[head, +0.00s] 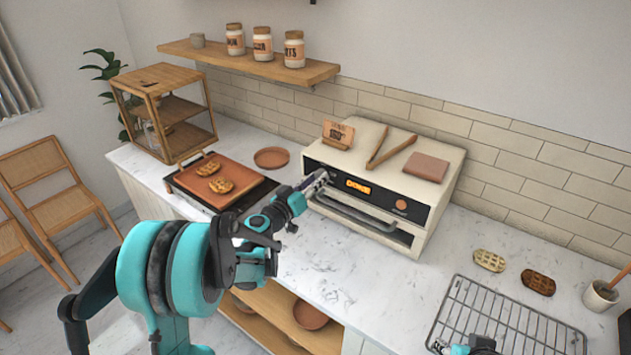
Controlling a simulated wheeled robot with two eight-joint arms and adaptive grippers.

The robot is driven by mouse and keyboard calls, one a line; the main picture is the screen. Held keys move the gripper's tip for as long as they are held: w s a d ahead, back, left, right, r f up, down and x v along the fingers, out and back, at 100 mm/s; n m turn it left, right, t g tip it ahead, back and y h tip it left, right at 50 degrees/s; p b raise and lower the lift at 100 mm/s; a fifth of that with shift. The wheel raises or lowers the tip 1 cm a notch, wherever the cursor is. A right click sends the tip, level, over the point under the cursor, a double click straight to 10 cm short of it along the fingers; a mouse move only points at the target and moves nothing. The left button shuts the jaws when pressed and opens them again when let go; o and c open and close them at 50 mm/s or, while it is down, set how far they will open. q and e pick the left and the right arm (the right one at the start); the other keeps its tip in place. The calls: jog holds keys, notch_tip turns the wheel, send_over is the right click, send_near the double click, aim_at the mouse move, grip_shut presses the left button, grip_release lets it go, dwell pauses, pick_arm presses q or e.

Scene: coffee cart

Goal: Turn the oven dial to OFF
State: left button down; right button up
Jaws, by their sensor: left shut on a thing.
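The cream oven (447,190) stands on the counter against the tiled wall. Its black front panel has a lit orange display (358,186) and a copper-coloured knob (401,205) at the right. My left gripper (320,181) is at the left end of this panel, shut on the oven dial there. The gripper covers that dial, so its pointer and setting cannot be read. Part of my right gripper (478,346) shows at the bottom edge, over the wire rack; its fingers are not clear.
Wooden tongs (390,150), a small sign (338,134) and a brown folded cloth (426,168) lie on the oven top. A griddle (240,186) with waffles is at the left. A wire rack (455,318) and two waffles lie at the right. The counter in front of the oven is clear.

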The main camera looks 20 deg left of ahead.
pick_arm(q)
jog(key=n, duration=1.2)
jog(key=n+h+b, duration=0.1)
jog(key=n, duration=1)
jog(key=shift+r+n+b, duration=0.2)
jog(key=shift+n+b, duration=0.1)
jog(key=shift+n, duration=0.1)
jog(key=c, duration=1.2)
grip_release()
